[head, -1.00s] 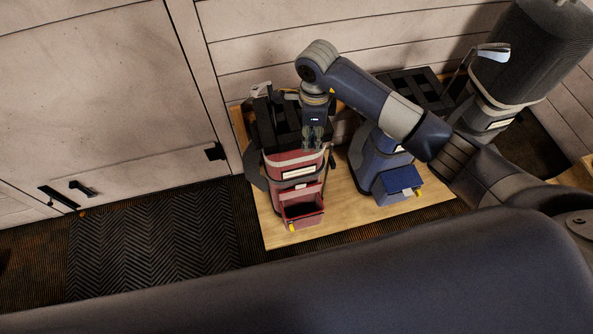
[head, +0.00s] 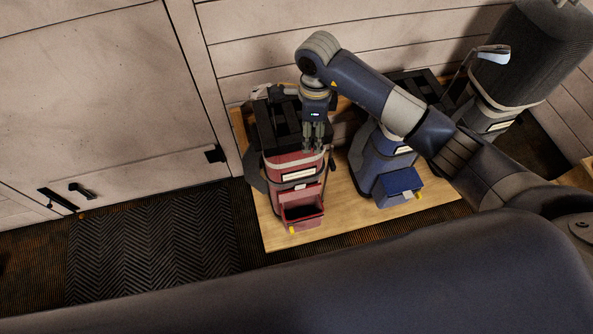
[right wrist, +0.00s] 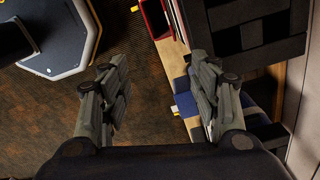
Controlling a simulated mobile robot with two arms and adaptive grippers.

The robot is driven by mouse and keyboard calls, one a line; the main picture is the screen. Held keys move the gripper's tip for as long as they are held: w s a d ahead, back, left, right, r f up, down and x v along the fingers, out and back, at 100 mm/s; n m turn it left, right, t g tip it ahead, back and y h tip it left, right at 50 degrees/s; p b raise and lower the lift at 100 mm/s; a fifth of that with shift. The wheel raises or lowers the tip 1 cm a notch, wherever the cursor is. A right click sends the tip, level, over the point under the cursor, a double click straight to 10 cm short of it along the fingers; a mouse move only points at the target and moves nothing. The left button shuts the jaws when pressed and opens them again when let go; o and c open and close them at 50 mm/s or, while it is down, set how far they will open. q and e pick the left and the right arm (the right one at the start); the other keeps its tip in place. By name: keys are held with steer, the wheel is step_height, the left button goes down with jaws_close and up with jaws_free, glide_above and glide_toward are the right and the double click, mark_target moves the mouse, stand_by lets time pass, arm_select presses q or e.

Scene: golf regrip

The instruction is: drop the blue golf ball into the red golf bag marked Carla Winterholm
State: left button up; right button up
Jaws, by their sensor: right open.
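The red golf bag (head: 292,160) stands upright on a wooden board, with a black divided top and a pale label (head: 298,174) whose writing is too small to read. Its red front pocket (head: 303,216) hangs open and looks empty. My right gripper (head: 314,149) points down over the right side of the red bag's top in the head view. In the right wrist view its fingers (right wrist: 160,100) are wide apart with nothing between them. Part of the red bag (right wrist: 154,18) shows there at the top. The blue golf ball is not visible. My left gripper is out of view.
The wooden board (head: 345,215) has bare room in front. A dark mat (head: 150,240) lies left.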

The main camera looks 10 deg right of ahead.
step_height(320, 180, up, 9)
steer(key=shift+r, duration=0.2)
steer(key=shift+s+f, duration=0.1)
stand_by(0.5)
